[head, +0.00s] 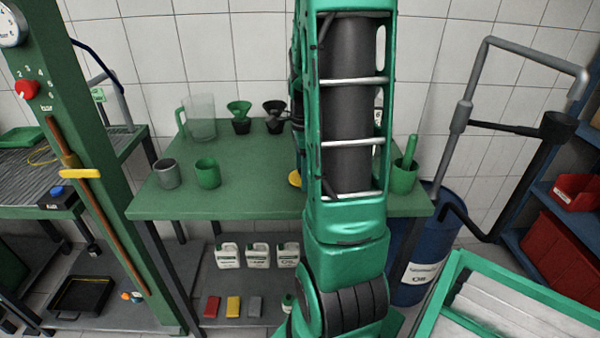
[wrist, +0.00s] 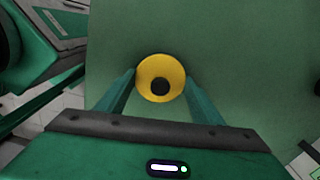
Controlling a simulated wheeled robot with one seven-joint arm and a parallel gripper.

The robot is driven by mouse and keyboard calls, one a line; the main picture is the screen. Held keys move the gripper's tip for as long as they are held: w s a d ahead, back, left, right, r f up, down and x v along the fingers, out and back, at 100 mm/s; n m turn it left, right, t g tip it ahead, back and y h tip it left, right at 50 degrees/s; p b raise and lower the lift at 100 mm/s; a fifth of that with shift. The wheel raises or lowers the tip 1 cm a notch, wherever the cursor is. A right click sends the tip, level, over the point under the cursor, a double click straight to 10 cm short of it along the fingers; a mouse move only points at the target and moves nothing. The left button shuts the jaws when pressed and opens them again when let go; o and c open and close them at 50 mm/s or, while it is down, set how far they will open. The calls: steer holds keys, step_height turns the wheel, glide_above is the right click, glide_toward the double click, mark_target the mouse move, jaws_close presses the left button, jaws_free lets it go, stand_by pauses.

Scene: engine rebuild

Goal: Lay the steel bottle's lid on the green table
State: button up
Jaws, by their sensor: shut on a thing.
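The lid (wrist: 150,68), a round yellow disc with a dark round spot, sits between the two fingertips of my gripper (wrist: 161,78) in the wrist view. The gripper is shut on it. Green tabletop (wrist: 215,50) lies below the lid. In the head view the green table (head: 240,203) stands against the tiled wall, and a yellow edge of the lid (head: 294,179) shows low over it, just left of my arm. Whether the lid touches the table I cannot tell. My arm hides the gripper in the head view. I cannot make out the steel bottle.
On the table stand a clear jug (head: 201,116), a green funnel (head: 240,113), a dark funnel (head: 274,115), a grey mug (head: 166,173), a green mug (head: 208,172) and a green mortar-like cup (head: 403,176). The front middle of the tabletop is clear. A blue drum (head: 412,278) stands at right.

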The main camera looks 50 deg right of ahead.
steer(key=shift+f, duration=0.1)
steer(key=o, duration=1)
step_height(320, 180, up, 12)
steer(key=s+a+f+n, duration=0.1)
steer(key=s+a+n, duration=0.3)
steer(key=a+n, duration=0.1)
steer(key=s+a+f+n, duration=0.1)
steer(key=s+a+n, duration=0.4)
steer(key=n, duration=0.3)
steer(key=s+a+f+n, duration=0.2)
steer(key=s+a+n, duration=0.2)
steer(key=a+n, duration=0.2)
steer(key=shift+s+a+n, duration=0.3)
steer(key=shift+a, duration=0.15)
